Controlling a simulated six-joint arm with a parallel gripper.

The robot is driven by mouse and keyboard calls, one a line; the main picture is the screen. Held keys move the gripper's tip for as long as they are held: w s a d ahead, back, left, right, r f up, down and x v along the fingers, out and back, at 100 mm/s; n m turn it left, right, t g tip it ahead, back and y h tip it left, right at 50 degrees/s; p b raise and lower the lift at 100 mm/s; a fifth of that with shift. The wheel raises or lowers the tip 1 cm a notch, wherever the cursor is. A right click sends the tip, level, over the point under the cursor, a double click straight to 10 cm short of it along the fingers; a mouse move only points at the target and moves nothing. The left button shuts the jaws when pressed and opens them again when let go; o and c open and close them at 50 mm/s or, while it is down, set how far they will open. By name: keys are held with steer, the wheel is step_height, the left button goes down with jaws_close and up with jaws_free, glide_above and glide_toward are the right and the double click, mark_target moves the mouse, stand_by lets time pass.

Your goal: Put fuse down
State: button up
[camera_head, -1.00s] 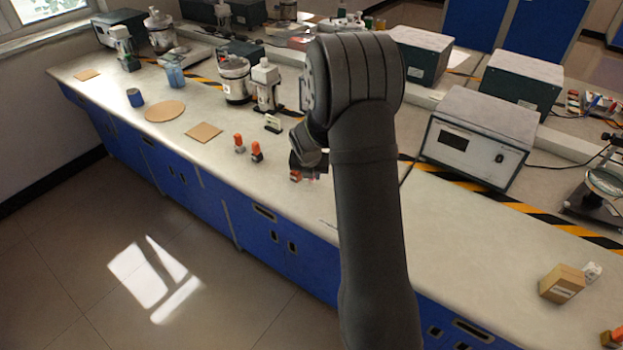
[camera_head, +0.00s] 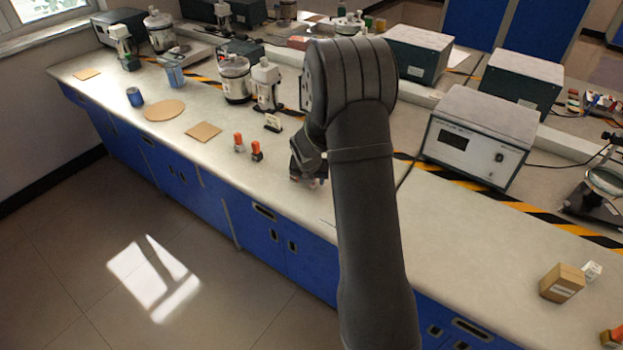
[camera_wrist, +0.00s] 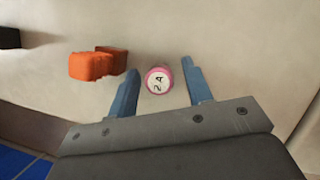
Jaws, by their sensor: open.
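The fuse (camera_wrist: 158,80) shows in the wrist view as a round end with a pink rim and a white face marked "2 A". It is seen end-on above the pale bench top, between the two blue fingers of my gripper (camera_wrist: 160,67). The fingers are apart, with a visible gap on both sides of the fuse. In the head view my gripper (camera_head: 308,180) is low over the bench near its front edge, and my arm hides much of it. I cannot make out the fuse clearly there.
An orange block-like thing (camera_wrist: 93,66) is close to the left finger. Two orange-topped pieces (camera_head: 239,143) stand left of my gripper. A brown square mat (camera_head: 203,131) lies farther left. A white-fronted instrument (camera_head: 480,140) stands right, and a small carton (camera_head: 562,283) front right.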

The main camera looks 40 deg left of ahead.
steer(key=v, duration=1.2)
steer(key=x, duration=1.2)
steer(key=shift+f, duration=0.25)
steer(key=shift+r, duration=1.45)
